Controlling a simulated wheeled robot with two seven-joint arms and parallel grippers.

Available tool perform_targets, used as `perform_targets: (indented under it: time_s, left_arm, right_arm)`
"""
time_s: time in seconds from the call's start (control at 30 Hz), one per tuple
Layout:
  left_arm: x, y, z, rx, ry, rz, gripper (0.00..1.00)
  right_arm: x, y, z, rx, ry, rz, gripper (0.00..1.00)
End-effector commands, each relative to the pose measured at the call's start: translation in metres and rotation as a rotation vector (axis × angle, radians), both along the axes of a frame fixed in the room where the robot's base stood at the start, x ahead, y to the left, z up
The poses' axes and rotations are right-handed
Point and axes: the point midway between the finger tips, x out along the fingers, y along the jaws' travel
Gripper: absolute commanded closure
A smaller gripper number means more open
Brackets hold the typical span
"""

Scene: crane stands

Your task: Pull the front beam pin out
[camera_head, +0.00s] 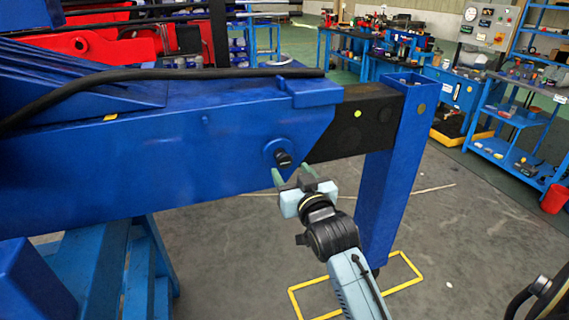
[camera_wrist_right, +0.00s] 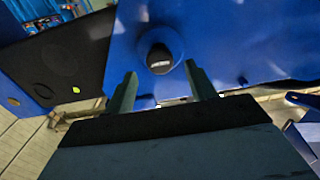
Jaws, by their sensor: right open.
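The front beam pin (camera_head: 284,158) is a short black knob in a round blue collar on the side of the blue beam (camera_head: 190,150), near the beam's right end. My right gripper (camera_head: 292,176) is open just below and in front of the pin, apart from it as far as I can tell. In the right wrist view the pin's black end (camera_wrist_right: 160,60) shows above and between the two open fingers (camera_wrist_right: 160,85), with nothing held. My left gripper is not in view.
A black inner beam (camera_head: 365,122) runs from the blue beam to an upright blue leg (camera_head: 395,170). A black hose (camera_head: 150,74) lies along the beam's top. A yellow frame (camera_head: 400,272) marks the floor. Blue workbenches (camera_head: 510,130) stand at the back right. Open floor lies below the beam.

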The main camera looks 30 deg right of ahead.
Motion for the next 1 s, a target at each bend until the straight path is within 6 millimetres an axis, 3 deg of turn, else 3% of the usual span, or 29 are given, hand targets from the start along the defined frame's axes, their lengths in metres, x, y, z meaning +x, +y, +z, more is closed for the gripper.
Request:
perform_targets:
  time_s: [0.1,0.3,0.5,0.73,1.0]
  left_arm:
    - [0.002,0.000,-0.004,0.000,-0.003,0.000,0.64]
    - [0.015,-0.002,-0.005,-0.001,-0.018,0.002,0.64]
    - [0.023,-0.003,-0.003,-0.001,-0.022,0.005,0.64]
    - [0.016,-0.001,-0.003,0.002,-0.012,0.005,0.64]
    - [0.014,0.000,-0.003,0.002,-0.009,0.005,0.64]
  right_arm:
    - [0.022,-0.006,0.000,-0.001,-0.003,0.000,0.45]
    - [0.047,-0.011,0.000,0.000,-0.001,0.000,0.45]
    - [0.055,-0.013,0.000,0.000,-0.001,0.001,0.45]
    - [0.055,-0.013,0.000,0.000,-0.001,0.001,0.45]
    - [0.055,-0.013,0.000,-0.001,0.000,0.000,0.80]
